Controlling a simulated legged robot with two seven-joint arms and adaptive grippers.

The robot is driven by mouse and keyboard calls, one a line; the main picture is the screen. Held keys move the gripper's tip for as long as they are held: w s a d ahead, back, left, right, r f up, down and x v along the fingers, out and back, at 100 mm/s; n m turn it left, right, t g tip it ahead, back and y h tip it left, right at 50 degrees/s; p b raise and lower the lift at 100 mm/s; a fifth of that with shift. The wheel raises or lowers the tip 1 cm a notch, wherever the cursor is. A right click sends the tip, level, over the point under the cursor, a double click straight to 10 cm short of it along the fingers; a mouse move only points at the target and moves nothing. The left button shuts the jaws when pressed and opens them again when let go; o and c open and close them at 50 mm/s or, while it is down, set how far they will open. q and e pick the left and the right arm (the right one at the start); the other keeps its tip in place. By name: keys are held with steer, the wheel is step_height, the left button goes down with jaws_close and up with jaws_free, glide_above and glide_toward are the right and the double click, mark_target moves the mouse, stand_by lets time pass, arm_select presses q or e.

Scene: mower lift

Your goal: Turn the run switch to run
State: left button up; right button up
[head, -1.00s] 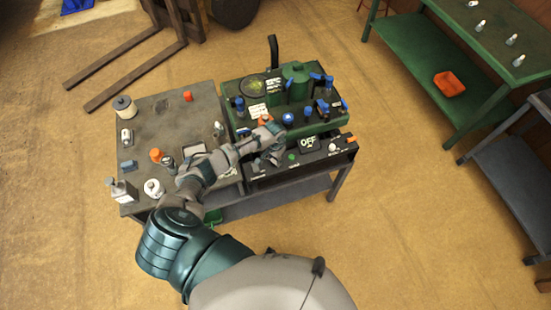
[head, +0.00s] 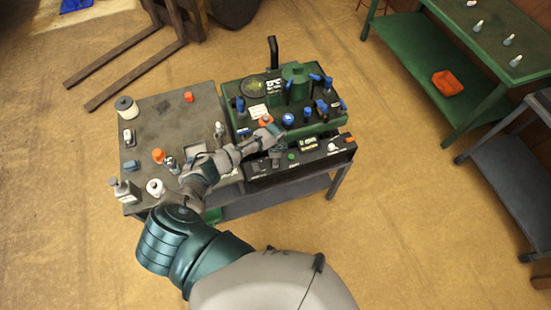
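A black control panel (head: 318,157) runs along the front of the green machine (head: 240,124) on the workbench. A small display (head: 308,143) on the panel shows small light yellow-green marks, too small to read. My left gripper (head: 276,149) is at the left part of the panel, near a green button (head: 292,156). Its fingers are small and partly hidden, so I cannot tell if they are open or shut. I cannot make out the run switch; it may be hidden by the gripper. My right gripper is not in view.
The grey bench top (head: 150,120) left of the machine holds white bottles, orange caps and small parts. A green table (head: 440,95) with an orange bin (head: 447,83) stands at the right. The floor between is clear.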

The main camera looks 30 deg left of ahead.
arm_select(q)
steer(key=shift+a+m, duration=0.1)
steer(key=shift+m, duration=1)
steer(key=o, duration=1.1)
steer(key=shift+o, duration=0.2)
steer(key=shift+r, duration=0.15)
step_height(320, 180, up, 12)
steer(key=shift+f, duration=0.2)
